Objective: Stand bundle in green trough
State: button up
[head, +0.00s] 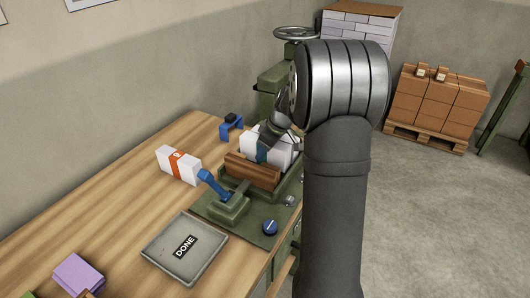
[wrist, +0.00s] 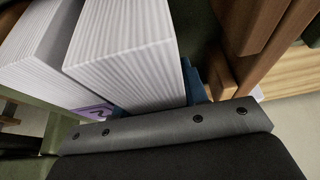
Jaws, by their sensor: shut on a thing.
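My gripper (head: 263,150) is at the green trough (head: 228,206), partly hidden behind my arm in the head view. It is shut on a white paper bundle (wrist: 125,60), whose ribbed page edges fill the middle of the wrist view. Part of a blue finger (wrist: 198,82) shows on its right. A second white bundle (wrist: 35,55) stands close beside it at left, and a purple label shows low between them. In the head view, white paper (head: 282,148) shows behind the brown wooden board (head: 252,170). Whether the held bundle touches the trough floor is hidden.
The left tabletop is mostly clear.

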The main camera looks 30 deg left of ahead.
jog(key=shift+f, duration=0.55)
jog(key=shift+f, duration=0.1)
jog(key=o, duration=0.9)
jog(key=shift+o, duration=0.2)
jog(key=v, duration=1.2)
jog(key=shift+d, duration=0.1)
